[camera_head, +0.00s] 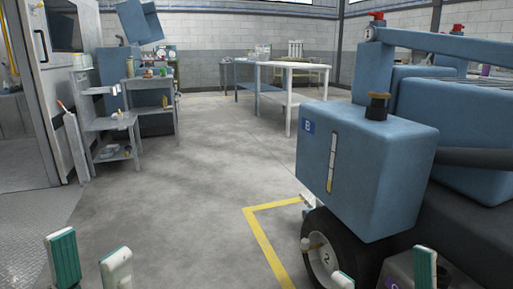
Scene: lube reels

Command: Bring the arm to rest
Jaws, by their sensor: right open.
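My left gripper (90,264) is at the bottom left of the head view. Its two green-and-white fingertips stand apart with bare floor between them. My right gripper (383,273) is at the bottom right, in front of the blue machine's wheel. Its fingertips are spread wide with nothing held between them. Both arms are out of view below the frame edge; only the fingertips show.
A large blue machine with a tank marked B (365,165) and a black wheel (335,250) fills the right side, close to my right gripper. A yellow floor line (262,240) runs beside it. Grey shelves (112,125) and a white table (292,66) stand farther back. The middle floor is clear.

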